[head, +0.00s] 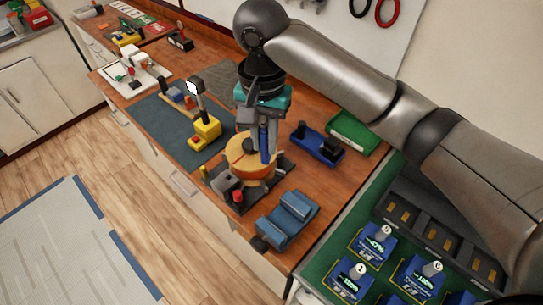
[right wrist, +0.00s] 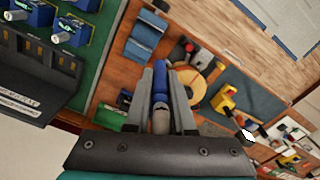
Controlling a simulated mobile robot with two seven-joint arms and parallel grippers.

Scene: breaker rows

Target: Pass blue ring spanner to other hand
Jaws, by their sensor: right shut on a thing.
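My right gripper (head: 260,148) reaches down over the workbench in the head view. It is shut on the blue ring spanner (head: 265,141), whose blue shaft hangs upright between the fingers. In the right wrist view the spanner (right wrist: 160,84) lies lengthwise between the two grey fingers, with a grey end near the palm. Its far end is hard to make out. The spanner appears in front of a round yellow-orange piece (head: 240,155) on the bench; whether it touches that is unclear. My left gripper is in neither view.
A blue vice-like block (head: 288,219) stands near the bench's front right. A dark blue holder (head: 317,144) and a green tray (head: 353,133) lie to the right. A yellow tool (head: 205,133) stands on a dark mat (head: 160,125). A green board (head: 335,238) holds several blue breakers.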

